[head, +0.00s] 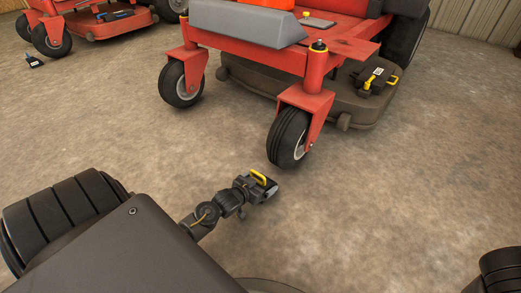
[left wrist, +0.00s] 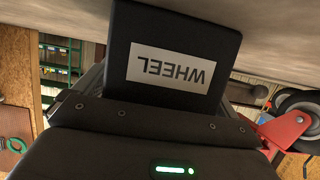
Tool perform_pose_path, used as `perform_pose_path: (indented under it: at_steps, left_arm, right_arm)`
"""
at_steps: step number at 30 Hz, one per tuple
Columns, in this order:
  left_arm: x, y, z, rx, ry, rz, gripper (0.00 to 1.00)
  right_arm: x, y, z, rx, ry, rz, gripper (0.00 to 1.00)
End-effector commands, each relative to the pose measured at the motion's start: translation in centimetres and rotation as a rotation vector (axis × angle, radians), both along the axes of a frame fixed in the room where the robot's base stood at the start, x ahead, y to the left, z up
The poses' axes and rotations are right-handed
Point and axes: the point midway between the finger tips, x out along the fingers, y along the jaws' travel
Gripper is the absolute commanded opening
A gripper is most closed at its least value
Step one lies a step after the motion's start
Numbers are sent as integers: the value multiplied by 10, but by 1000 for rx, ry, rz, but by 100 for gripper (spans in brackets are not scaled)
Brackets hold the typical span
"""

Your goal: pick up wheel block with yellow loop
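The wheel block (left wrist: 178,65) is a dark block with a white label reading WHEEL, upside down in the left wrist view. It sticks out from between the jaws of my left gripper (left wrist: 165,110). In the head view my left gripper (head: 254,189) is in front of the red mower's front caster, with the yellow loop (head: 263,178) showing on top of the dark block. The gripper is shut on the block, and its fingers partly hide it. I cannot tell how high the block is above the floor. My right gripper is out of view.
A red mower (head: 345,45) stands ahead, its front caster wheel (head: 288,137) close beyond my left gripper. A dark labelled item with yellow parts (head: 374,82) lies on its deck. Another red mower (head: 95,22) and a small dark block (head: 35,62) are at far left.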

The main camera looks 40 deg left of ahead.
Motion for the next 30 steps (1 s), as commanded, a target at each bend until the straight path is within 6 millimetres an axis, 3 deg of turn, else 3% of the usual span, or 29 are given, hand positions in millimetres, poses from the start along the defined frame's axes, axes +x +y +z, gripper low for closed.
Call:
perform_pose_path:
  at_steps: [2, 18, 30]
  left_arm:
    - [0, 0, 0, 0, 0, 0, 86]
    - [0, 0, 0, -1, 0, 0, 15]
    - [1, 0, 10, 0, -3, 0, 13]
  right_arm:
    - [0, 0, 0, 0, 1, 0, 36]
    - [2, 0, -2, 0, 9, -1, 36]
    - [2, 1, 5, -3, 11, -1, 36]
